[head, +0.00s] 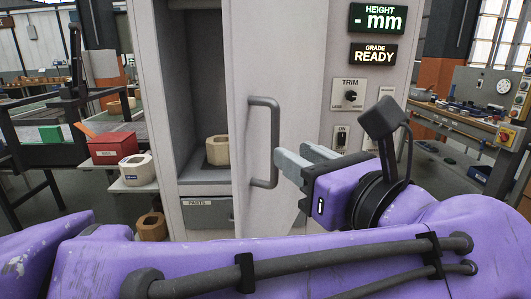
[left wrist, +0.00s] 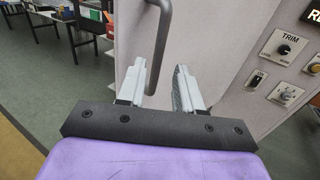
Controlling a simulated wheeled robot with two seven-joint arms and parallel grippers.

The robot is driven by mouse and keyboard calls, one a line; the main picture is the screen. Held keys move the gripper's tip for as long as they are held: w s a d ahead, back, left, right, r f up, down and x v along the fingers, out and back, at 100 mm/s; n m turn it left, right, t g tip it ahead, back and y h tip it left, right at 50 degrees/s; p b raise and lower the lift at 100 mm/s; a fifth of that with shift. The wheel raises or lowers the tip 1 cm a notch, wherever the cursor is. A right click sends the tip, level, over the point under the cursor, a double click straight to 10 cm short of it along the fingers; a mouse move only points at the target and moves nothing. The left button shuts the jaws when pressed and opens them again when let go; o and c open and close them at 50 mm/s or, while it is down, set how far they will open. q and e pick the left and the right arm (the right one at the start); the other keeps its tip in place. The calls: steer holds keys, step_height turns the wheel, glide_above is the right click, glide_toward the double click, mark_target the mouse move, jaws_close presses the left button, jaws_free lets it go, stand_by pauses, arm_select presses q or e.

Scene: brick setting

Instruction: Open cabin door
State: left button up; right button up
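The cabin door (head: 240,120) is a light grey panel standing partly open in the head view, with the cabin interior showing to its left. Its grey bar handle (head: 276,145) is vertical. My left gripper (head: 290,158) is just right of the handle, its two fingers apart. In the left wrist view the handle (left wrist: 160,45) rises between and beyond the open fingers (left wrist: 163,80), nearer the left finger; I cannot tell whether it touches. My right gripper is not in view.
A tan brick-like block (head: 217,150) sits inside the cabin above a parts drawer (head: 208,212). A control panel with a trim knob (head: 349,95) is at the right. A red box (head: 113,147) and a pale block (head: 137,169) stand at the left.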

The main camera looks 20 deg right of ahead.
arm_select(q)
steer(key=shift+v, duration=1.95)
